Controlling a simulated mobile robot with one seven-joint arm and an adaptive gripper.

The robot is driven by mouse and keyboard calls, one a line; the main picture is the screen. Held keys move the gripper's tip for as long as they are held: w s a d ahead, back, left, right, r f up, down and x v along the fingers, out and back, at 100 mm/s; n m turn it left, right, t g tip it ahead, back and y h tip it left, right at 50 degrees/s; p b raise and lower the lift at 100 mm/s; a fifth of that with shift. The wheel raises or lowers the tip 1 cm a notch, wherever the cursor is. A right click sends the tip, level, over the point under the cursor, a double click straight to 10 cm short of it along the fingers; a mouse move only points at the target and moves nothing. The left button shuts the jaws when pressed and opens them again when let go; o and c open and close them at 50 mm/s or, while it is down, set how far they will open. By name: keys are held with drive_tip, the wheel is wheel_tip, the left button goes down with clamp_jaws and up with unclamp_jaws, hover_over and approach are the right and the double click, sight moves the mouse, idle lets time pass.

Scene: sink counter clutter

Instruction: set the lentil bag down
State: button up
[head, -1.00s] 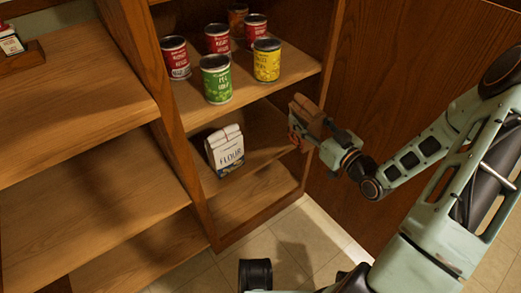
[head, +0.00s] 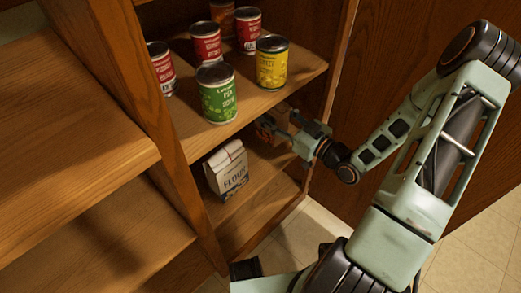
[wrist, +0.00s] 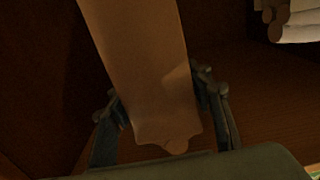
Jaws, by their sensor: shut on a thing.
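The brown lentil bag (head: 267,128) is in the lower shelf space of the cabinet, partly hidden by the shelf above and by my gripper (head: 284,130). In the wrist view the bag (wrist: 145,65) rises between the two fingers, its near end level with them. My gripper (wrist: 163,112) is shut on the bag, one finger on each side. Dark wood lies beneath and around the bag. I cannot tell whether the bag touches the lower shelf (head: 245,218).
A white flour bag (head: 226,172) stands on the lower shelf left of my gripper, also at the wrist view's upper right (wrist: 297,22). On the shelf above stand a green can (head: 217,95), a yellow can (head: 271,64) and several others. A wood panel (head: 400,50) is at right.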

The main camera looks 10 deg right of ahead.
sight(270, 136)
drive_tip(key=shift+w+a, duration=0.15)
drive_tip(key=shift+w, duration=0.05)
drive_tip(key=shift+w+a+f, duration=0.1)
drive_tip(key=shift+f, duration=0.3)
wheel_tip(270, 136, down, 9)
drive_tip(key=b, duration=0.4)
drive_tip(key=shift+f, duration=0.1)
drive_tip(key=shift+f, duration=0.1)
drive_tip(key=o, duration=1.6)
drive_tip(key=shift+f, duration=0.1)
drive_tip(key=shift+r, duration=0.2)
drive_tip(key=p+v, duration=0.2)
drive_tip(key=v, duration=1)
